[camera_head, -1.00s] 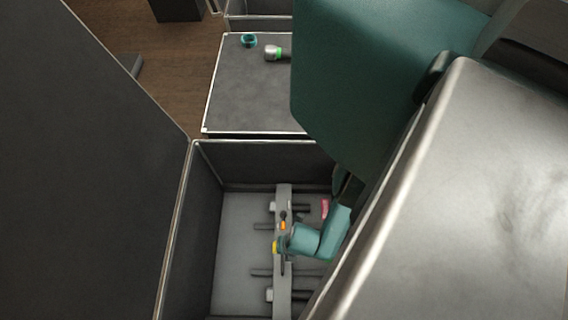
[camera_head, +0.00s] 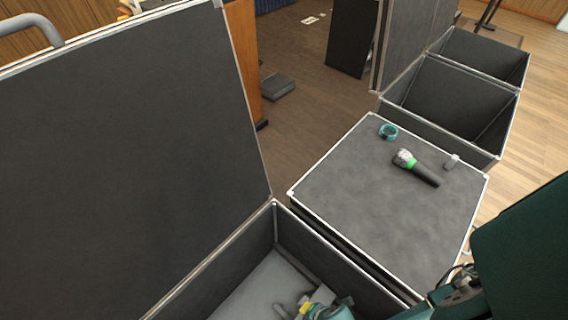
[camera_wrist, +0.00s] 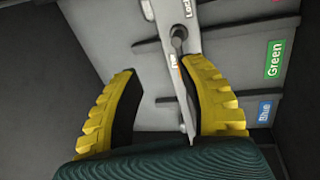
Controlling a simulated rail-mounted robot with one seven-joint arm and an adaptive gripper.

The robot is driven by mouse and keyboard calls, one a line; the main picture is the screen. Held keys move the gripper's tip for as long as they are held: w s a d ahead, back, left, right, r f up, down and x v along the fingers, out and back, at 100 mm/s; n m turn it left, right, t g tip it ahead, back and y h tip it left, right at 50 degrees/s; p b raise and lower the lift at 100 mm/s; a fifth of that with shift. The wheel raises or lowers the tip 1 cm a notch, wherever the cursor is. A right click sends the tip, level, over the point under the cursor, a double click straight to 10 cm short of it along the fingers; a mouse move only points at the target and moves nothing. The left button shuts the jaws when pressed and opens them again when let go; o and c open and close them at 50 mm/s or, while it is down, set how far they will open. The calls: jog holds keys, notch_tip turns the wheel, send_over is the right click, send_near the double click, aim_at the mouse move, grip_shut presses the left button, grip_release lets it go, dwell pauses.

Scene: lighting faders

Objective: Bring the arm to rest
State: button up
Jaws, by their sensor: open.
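My gripper (camera_wrist: 160,75) shows in the wrist view with its two yellow ribbed fingers spread apart and nothing held between them. It hangs over a grey fader panel (camera_wrist: 150,62) with dark slots. A light bar (camera_wrist: 188,88) with a small dark knob crosses the panel, behind and beside the right finger. A green label (camera_wrist: 275,58) reading "Green" and a blue label (camera_wrist: 265,112) reading "Blue" lie to the right. In the head view my gripper (camera_head: 308,308) is at the bottom edge, inside the open case, mostly cut off. The panel (camera_head: 262,288) is partly visible there.
The case's raised dark lid (camera_head: 130,170) stands at left, its wall (camera_head: 320,258) to the right. A closed grey case top (camera_head: 375,210) holds a torch (camera_head: 415,167), a teal tape roll (camera_head: 388,131) and a small pale cylinder (camera_head: 452,161). Open empty cases (camera_head: 450,95) stand behind.

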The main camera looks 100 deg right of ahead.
jog(key=w+a+r+t, duration=0.15)
jog(key=w+r, duration=0.25)
jog(key=w, duration=0.4)
jog(key=w+a+r+m+t, duration=0.1)
jog(key=w+r+t, duration=0.15)
jog(key=w, duration=0.65)
jog(key=w+a+r+t, duration=0.1)
jog(key=w+r, duration=0.4)
jog(key=w, duration=0.3)
jog(key=w+r+m+t, duration=0.1)
jog(key=w+r+t, duration=0.2)
jog(key=w+r, duration=0.5)
jog(key=w+r+m+t, duration=0.15)
jog(key=w+r, duration=0.25)
jog(key=r, duration=0.7)
jog(key=w+r+t, duration=0.4)
jog(key=w+r, duration=0.1)
jog(key=r, duration=0.5)
jog(key=s+r+m+t+p, duration=0.1)
jog(key=s+r+t+p, duration=0.1)
jog(key=r+p, duration=1.7)
jog(key=s+r+m+t+y+p, duration=0.1)
jog(key=r+t+p, duration=0.4)
jog(key=r+p, duration=1.4)
notch_tip(320, 180, up, 29)
jog(key=shift+s+f+m+p, duration=0.1)
jog(key=shift+s+m+p, duration=0.25)
jog(key=shift+s+m, duration=0.65)
jog(key=shift+s+d+n, duration=0.1)
jog(key=shift+s+n, duration=0.15)
